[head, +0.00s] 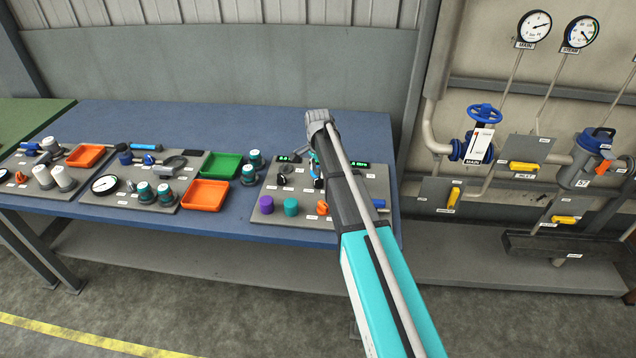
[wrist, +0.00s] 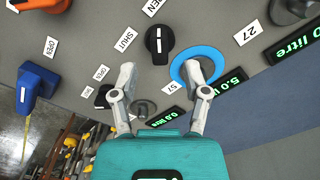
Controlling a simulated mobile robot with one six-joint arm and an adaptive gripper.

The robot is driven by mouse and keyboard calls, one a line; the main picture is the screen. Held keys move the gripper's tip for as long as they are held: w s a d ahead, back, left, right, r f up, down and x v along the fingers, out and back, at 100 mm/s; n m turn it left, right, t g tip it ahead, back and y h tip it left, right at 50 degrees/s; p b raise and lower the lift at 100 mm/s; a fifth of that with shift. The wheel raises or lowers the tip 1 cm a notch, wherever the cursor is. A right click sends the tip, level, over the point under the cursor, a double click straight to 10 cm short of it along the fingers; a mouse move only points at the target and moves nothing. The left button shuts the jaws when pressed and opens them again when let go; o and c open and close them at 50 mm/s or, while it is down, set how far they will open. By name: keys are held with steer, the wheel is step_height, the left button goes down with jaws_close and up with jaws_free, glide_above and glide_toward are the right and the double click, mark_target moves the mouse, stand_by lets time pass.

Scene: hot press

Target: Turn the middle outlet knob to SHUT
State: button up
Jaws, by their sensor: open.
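In the wrist view a black knob (wrist: 160,45) with a white pointer line sits on the grey panel. Its line runs up the picture, toward an OPEN label (wrist: 156,5); a SHUT label (wrist: 126,38) is to its left. I cannot tell for certain that this is the middle outlet knob. My gripper (wrist: 161,72) is open and empty, its fingertips short of the knob and to either side of it. A blue ring (wrist: 179,66) shows behind the right fingertip. In the head view my arm hides most of the gripper and the knob.
A blue knob (wrist: 37,82), an orange knob (wrist: 42,4), a small dark knob (wrist: 102,97) and a grey round part (wrist: 145,108) are nearby. Green litre displays (wrist: 226,84) lie to the right. The grey panel (head: 285,222) stands on the blue table (head: 160,118), beside an orange tray (head: 205,195).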

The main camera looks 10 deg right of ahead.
mark_target(318, 178)
steer(key=shift+f+b, duration=1.45)
steer(key=shift+f, duration=0.25)
jaws_close()
